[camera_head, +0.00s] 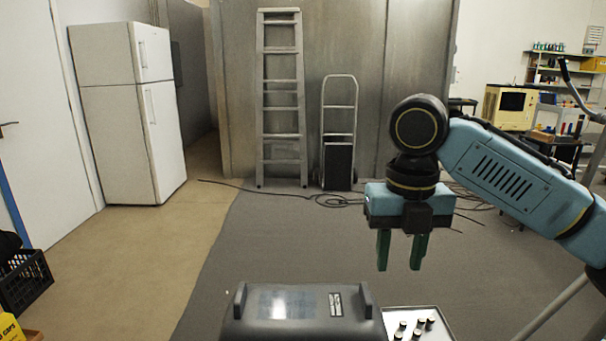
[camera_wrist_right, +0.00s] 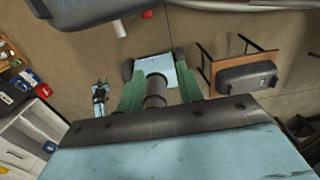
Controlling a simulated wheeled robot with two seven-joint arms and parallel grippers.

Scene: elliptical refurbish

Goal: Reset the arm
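My right arm comes in from the right in the head view. Its right gripper (camera_head: 402,252) hangs with its two green fingers pointing down, apart, and nothing shows between them there. It is in the air, above and behind the grey case and the tray. In the right wrist view the green fingers of the right gripper (camera_wrist_right: 158,78) also stand apart. A dark cylinder (camera_wrist_right: 155,90) appears between them in that view; I cannot tell what it belongs to, and no grip on it is visible. My left arm and gripper are not in the head view.
A grey case (camera_head: 300,322) with two raised handles is at the front. A tray (camera_head: 436,318) with several small cylinders stands to its right. A fridge (camera_head: 128,115), ladder (camera_head: 281,100) and hand truck (camera_head: 339,140) stand behind. Dark floor between is mostly open, with cables near the wall.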

